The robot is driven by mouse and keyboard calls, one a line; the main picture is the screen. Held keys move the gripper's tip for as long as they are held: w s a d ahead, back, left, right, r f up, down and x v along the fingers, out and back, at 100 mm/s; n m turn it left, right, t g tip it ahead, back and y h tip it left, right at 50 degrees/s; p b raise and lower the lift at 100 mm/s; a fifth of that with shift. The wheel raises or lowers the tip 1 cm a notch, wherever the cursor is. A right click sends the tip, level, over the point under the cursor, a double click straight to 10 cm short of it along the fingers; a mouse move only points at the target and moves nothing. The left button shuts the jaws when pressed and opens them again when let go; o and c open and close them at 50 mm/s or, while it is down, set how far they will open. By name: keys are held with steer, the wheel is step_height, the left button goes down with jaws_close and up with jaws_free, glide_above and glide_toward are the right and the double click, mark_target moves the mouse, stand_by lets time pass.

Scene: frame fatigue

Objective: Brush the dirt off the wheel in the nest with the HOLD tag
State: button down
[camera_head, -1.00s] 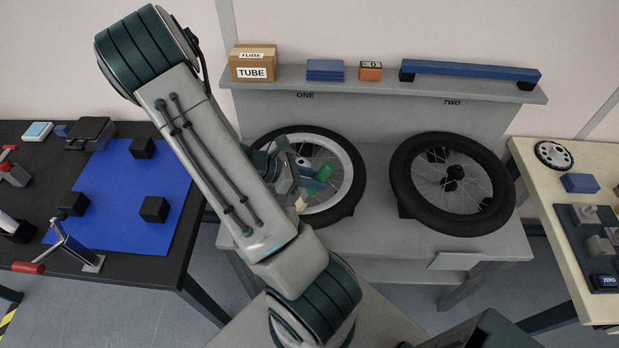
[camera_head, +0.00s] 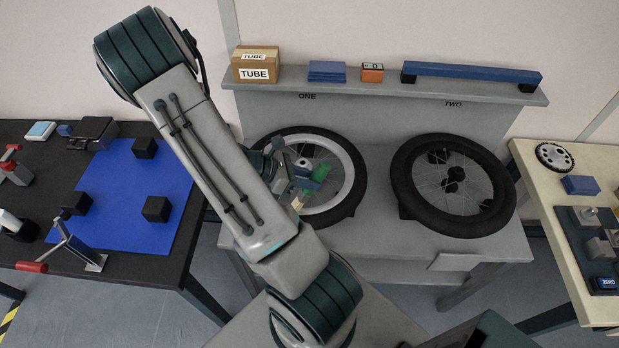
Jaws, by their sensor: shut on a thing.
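The left wheel (camera_head: 349,200) has a black tyre and a pale rim and rests in the nest under the ONE label. The right wheel (camera_head: 405,203) has a black tyre and dark rim and rests under TWO. Dark clumps (camera_head: 438,156) show within its spokes. My gripper (camera_head: 303,182) is over the left side of the left wheel, shut on what looks like a brush, mostly hidden; a pale end (camera_head: 297,203) sticks out below. A green piece (camera_head: 321,173) shows beside the fingers; I cannot tell what it is. I cannot read a HOLD tag; a blank pale card (camera_head: 455,262) is at the bench's front edge.
The shelf behind holds a TUBE box (camera_head: 255,66), a blue stack (camera_head: 327,71), a small orange box (camera_head: 372,73) and a long blue bar (camera_head: 470,74). A dark table with a blue mat (camera_head: 120,205) stands left, a pale table (camera_head: 560,230) right.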

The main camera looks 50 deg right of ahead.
mark_target(322, 168)
step_height(322, 168, up, 6)
steer(key=p, duration=0.4)
steer(key=shift+f, duration=0.1)
steer(key=shift+r+p, duration=0.45)
steer(key=shift+r, duration=1.05)
steer(key=c, duration=2)
jaws_free()
jaws_close()
steer(key=shift+f+b, duration=3.1)
steer(key=shift+f, duration=0.95)
